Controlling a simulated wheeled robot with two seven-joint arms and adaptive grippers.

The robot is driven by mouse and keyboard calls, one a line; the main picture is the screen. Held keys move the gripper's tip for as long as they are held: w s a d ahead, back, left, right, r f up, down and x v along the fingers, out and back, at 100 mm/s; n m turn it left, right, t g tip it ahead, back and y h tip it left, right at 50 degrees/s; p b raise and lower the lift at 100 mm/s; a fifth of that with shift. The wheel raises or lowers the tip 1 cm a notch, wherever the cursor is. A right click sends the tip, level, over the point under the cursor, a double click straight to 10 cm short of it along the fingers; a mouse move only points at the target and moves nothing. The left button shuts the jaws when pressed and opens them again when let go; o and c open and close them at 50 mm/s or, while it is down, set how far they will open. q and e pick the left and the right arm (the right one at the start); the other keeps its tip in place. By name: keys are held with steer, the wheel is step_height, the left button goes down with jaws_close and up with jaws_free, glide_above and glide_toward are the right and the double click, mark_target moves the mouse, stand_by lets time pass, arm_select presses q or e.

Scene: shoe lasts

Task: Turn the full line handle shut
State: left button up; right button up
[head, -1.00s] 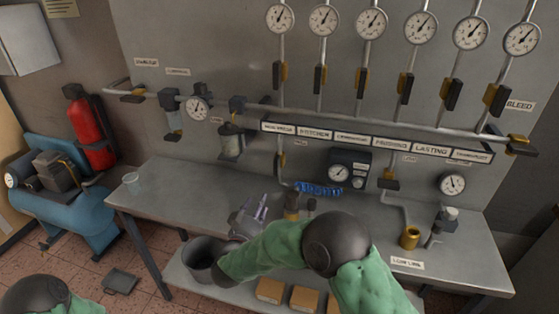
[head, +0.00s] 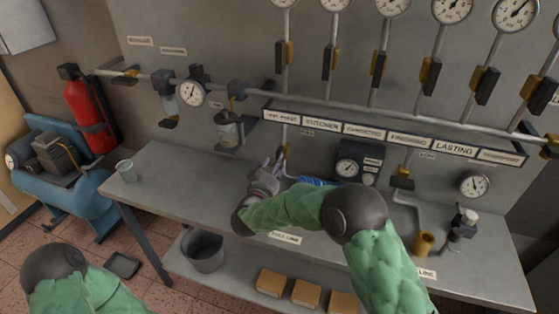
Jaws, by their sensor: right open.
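The full line valve (head: 286,149) shows as a small yellow part on the pipe below the sign board, beside a small "FULL" label (head: 307,133). Its handle is largely hidden by my right gripper. My right gripper (head: 277,160) is open, with its fingers pointing up at the valve; I cannot tell whether they touch the handle. My left arm shows only at the lower left, and its gripper is out of view.
The low line valve (head: 402,176) is to the right. A blue coiled hose (head: 314,181) and dark gauge box (head: 356,167) sit close to my right forearm. A cup (head: 126,170) stands at the bench's left; the bench (head: 185,185) between is clear.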

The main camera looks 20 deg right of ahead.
steer(key=shift+b+x, duration=0.45)
steer(key=shift+x, duration=1.65)
jaws_close()
